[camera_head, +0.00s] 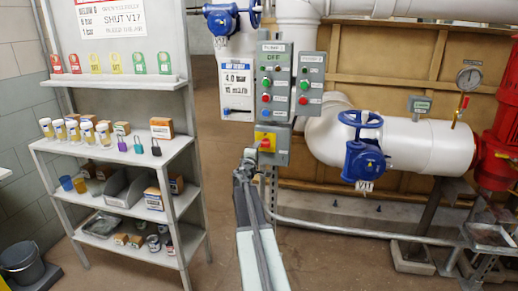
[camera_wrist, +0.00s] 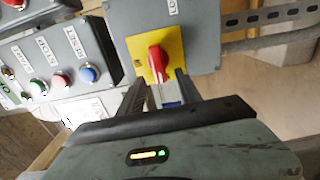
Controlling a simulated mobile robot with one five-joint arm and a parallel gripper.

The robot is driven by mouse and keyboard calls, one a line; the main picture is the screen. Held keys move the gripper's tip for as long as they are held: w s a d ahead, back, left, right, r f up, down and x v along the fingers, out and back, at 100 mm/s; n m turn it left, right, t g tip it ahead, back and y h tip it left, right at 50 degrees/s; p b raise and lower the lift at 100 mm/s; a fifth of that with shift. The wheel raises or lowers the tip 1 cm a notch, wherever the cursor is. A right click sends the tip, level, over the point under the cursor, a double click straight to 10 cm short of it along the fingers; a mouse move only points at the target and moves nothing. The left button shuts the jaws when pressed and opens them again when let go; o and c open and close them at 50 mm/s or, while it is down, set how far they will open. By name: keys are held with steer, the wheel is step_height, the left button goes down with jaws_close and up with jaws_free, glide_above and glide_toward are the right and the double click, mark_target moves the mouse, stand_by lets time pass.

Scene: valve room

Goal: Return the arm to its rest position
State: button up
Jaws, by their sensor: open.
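My gripper (camera_wrist: 160,84) is open in the wrist view, its two dark fingers pointing at a red rotary knob (camera_wrist: 157,60) on a yellow plate (camera_wrist: 137,47). The knob stands just past the fingertips, roughly between them; I cannot tell whether they touch it. Nothing shows held. In the head view my arm (camera_head: 255,225) reaches forward and up from the bottom middle. My gripper (camera_head: 250,156) ends just below and left of the same red knob (camera_head: 266,143) on the grey switch box (camera_head: 281,152).
Grey button panels (camera_head: 273,85) rise above the switch box. A shelf rack (camera_head: 120,155) with small items stands left. A white pipe (camera_head: 415,142) with a blue valve (camera_head: 364,155) is right, above a low grey rail (camera_head: 350,228). Floor shows between rack and arm.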

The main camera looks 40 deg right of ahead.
steer(key=v, duration=0.3)
steer(key=shift+s+a, duration=0.25)
